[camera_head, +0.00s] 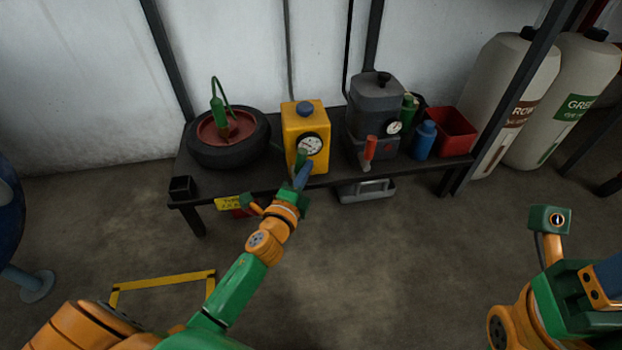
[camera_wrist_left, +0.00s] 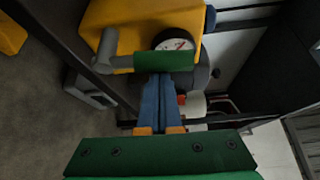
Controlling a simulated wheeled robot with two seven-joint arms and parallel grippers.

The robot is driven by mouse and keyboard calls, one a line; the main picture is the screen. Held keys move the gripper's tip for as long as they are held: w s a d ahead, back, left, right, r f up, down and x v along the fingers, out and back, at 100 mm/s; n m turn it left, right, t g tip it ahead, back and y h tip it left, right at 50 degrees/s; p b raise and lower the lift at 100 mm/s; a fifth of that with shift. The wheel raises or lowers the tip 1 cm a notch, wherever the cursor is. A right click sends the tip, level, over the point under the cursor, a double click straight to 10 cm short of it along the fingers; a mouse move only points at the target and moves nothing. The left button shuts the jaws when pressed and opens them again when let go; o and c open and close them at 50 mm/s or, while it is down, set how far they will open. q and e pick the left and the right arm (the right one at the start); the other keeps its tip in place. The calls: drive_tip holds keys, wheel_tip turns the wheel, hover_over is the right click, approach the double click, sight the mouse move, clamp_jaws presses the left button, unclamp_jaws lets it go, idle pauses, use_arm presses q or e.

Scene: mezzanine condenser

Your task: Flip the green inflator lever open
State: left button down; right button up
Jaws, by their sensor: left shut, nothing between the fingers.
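The yellow inflator (camera_head: 303,130) stands on the dark bench, with a round white gauge and a blue-grey cap. Its green lever (camera_head: 299,161) is on the front, below the gauge. In the left wrist view the lever's green grip (camera_wrist_left: 165,61) lies across the picture, joined to a grey arm (camera_wrist_left: 107,48) at its left. My left gripper (camera_head: 306,168) is shut and empty, its blue fingertips (camera_wrist_left: 160,80) right at the grip's edge. I cannot tell whether they touch it. My right gripper (camera_head: 608,278) is partly cut off at the right edge, away from the bench.
The bench (camera_head: 240,181) also holds a tyre (camera_head: 262,133) left of the inflator, a grey machine (camera_head: 375,105) with a red handle, a blue bottle (camera_head: 425,140) and a red bin (camera_head: 453,131) to the right. The floor in front is mostly open.

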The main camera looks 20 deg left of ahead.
use_arm(q)
drive_tip(key=shift+s+a+n+t+b, duration=0.2)
drive_tip(key=shift+a+n+t+b, duration=0.15)
drive_tip(key=shift+n+b, duration=0.35)
drive_tip(key=shift+r, duration=0.1)
